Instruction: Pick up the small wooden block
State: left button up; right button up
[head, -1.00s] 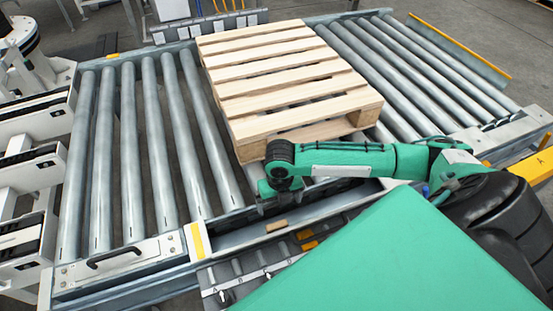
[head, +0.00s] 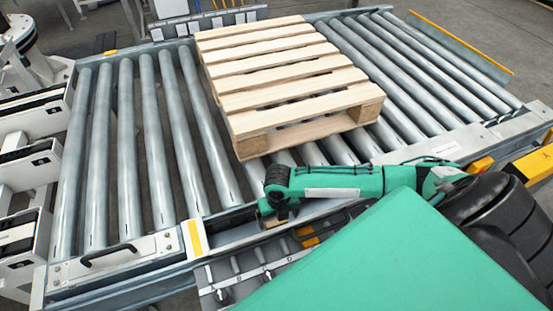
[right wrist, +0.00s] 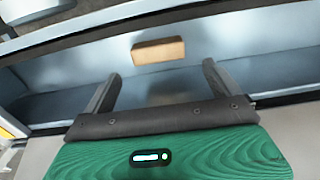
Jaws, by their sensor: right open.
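The small wooden block (right wrist: 158,51) is a plain tan bar lying in a grey metal channel. In the right wrist view it lies just beyond my open fingertips, roughly centred between them and touching neither. My right gripper (right wrist: 160,73) is open and empty, with its two dark fingers spread wider than the block. In the head view my right gripper (head: 272,207) hangs over the conveyor's near edge, and only a bit of the block (head: 275,223) shows below it. My left gripper is not in view.
A wooden pallet (head: 300,107) rests on the roller conveyor (head: 157,145), behind my right forearm. A rail with a yellow mark (head: 195,238) runs left of the gripper. A grey panel with labelled fittings (head: 238,280) lies in front of the channel.

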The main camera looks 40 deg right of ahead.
aim_at(277, 224)
notch_tip(277, 224, down, 4)
jog(key=shift+w+r, duration=0.1)
jog(key=shift+w, duration=0.05)
jog(key=c, duration=1)
jog(key=shift+r, duration=0.1)
jog(key=shift+c, duration=0.2)
